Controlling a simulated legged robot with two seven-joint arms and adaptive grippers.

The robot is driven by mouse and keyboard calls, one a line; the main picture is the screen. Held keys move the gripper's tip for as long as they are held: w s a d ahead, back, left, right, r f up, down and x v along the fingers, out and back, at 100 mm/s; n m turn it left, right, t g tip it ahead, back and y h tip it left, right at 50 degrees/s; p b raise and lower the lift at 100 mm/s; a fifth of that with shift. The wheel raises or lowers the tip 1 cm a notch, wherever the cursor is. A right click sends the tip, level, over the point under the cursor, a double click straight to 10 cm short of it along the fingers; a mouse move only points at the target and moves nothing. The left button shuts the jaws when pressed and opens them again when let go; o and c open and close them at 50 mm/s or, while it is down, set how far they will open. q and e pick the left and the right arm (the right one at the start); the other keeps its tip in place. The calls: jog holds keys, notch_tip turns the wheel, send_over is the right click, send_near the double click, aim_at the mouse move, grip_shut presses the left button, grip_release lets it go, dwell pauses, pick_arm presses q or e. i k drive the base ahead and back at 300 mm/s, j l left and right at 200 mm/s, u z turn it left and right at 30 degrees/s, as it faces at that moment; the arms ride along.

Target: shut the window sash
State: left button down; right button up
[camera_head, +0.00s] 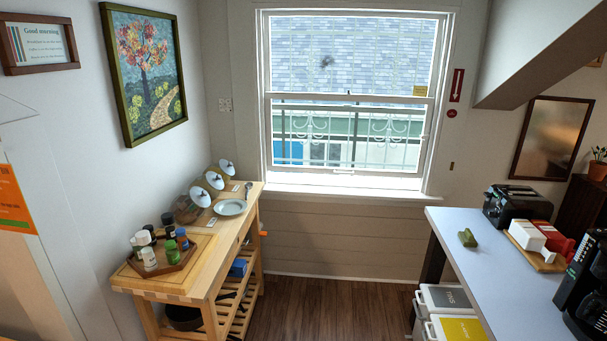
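The window (350,98) is in the back wall, in a white frame, with an upper and a lower pane. White horizontal rails (350,97) cross it at mid-height. The lower sash (345,171) has its bottom rail near the white sill (345,184), with a small fitting at its middle. I cannot tell from here whether a gap lies under that rail. Neither of my grippers is in view, and nothing of my arms shows at the window.
The wooden floor (335,305) between is clear. A sloped ceiling (530,50) hangs upper right.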

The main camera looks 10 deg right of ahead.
aim_at(430, 101)
jog(key=i+l+z, duration=0.15)
jog(key=i+z, duration=0.15)
jog(key=i, duration=0.4)
jog(key=i+z, duration=0.25)
jog(key=i, duration=0.5)
jog(key=i+j+z, duration=0.3)
jog(key=i, duration=0.4)
jog(key=i+u, duration=0.1)
jog(key=i, duration=1)
jog(key=i+l+u, duration=0.1)
jog(key=i, duration=1)
